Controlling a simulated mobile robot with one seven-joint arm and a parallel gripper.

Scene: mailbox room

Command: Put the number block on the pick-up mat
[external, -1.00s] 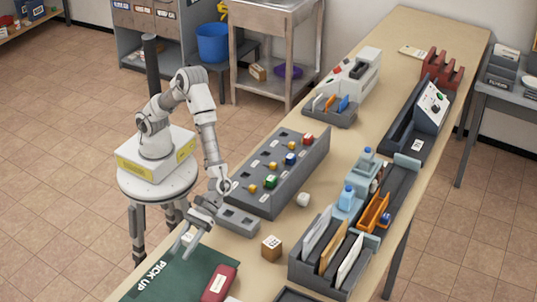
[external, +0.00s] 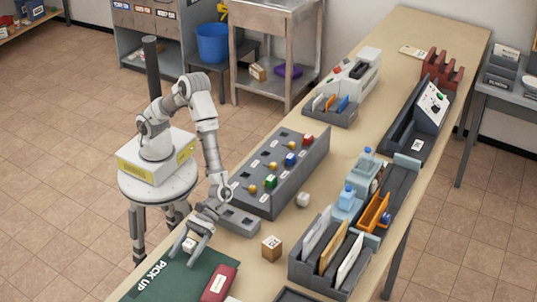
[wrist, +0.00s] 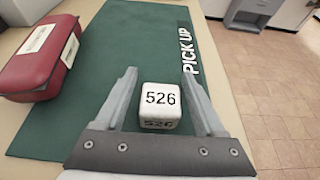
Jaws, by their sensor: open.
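The white number block (wrist: 160,106) reads 526 in the wrist view. It sits on the green pick-up mat (wrist: 115,60), near the mat's edge. In the external view the block (external: 189,245) is small, at the far corner of the mat (external: 180,278), partly hidden by my fingers. My gripper (wrist: 158,80) is open, with one finger on each side of the block and visible gaps between. It reaches down over the mat's far corner in the external view (external: 190,254).
A red pouch (external: 218,283) lies on the mat's right part. A wooden dotted cube (external: 271,248) and a white cube (external: 303,199) stand on the table. A grey rack of coloured blocks (external: 275,190) and an envelope holder (external: 300,272) stand beyond.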

